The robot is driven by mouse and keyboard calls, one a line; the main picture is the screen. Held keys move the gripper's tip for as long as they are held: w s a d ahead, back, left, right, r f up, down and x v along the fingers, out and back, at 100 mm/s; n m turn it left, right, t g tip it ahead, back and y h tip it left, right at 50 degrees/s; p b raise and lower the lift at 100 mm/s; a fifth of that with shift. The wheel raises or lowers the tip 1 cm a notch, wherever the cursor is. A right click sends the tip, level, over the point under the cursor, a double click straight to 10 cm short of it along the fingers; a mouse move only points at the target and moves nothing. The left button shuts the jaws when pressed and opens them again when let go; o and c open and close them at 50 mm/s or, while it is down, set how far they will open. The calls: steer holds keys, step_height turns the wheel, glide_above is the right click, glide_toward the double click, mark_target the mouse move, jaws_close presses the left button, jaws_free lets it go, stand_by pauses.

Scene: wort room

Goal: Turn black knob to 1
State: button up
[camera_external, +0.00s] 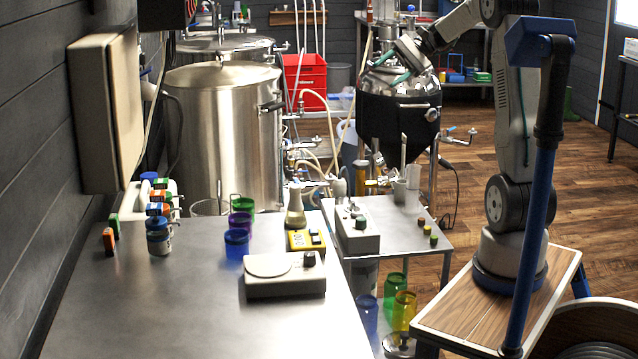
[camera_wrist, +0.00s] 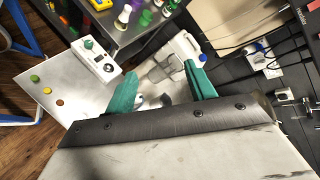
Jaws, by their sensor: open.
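A black knob (camera_external: 310,258) sits at the back right corner of a flat white device (camera_external: 285,284) with a round plate, on the steel counter. A white control box (camera_external: 357,232) stands on the lower side table and carries a green knob. It also shows in the wrist view (camera_wrist: 97,60), with a small dark knob on its face. I cannot tell which black knob is meant, and no dial marks are readable. My gripper (camera_external: 391,67) is up by the dark kettle, away from both devices. Its teal fingers are spread and empty in the wrist view (camera_wrist: 161,73).
An erlenmeyer flask (camera_external: 296,207), a yellow meter (camera_external: 306,240) and coloured cups (camera_external: 237,243) stand near the flat device. The dark kettle (camera_external: 398,112) rises behind the side table (camera_external: 420,262). The counter's front (camera_external: 220,320) is clear.

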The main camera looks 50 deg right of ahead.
steer(key=s+d+f+m+t, duration=0.1)
steer(key=d+f+m+t, duration=0.25)
steer(key=d, duration=0.95)
steer(key=s+d+f+m+t, duration=0.1)
steer(key=d+f+m+t, duration=0.3)
steer(key=d, duration=1)
step_height(320, 180, down, 34)
steer(key=n, duration=0.1)
steer(key=w+a+t, duration=0.1)
steer(key=w+a, duration=0.3)
steer(key=w, duration=0.2)
steer(key=shift+a+r, duration=0.15)
steer(key=shift+w+y, duration=0.1)
steer(key=shift+y, duration=0.2)
steer(key=c, duration=1)
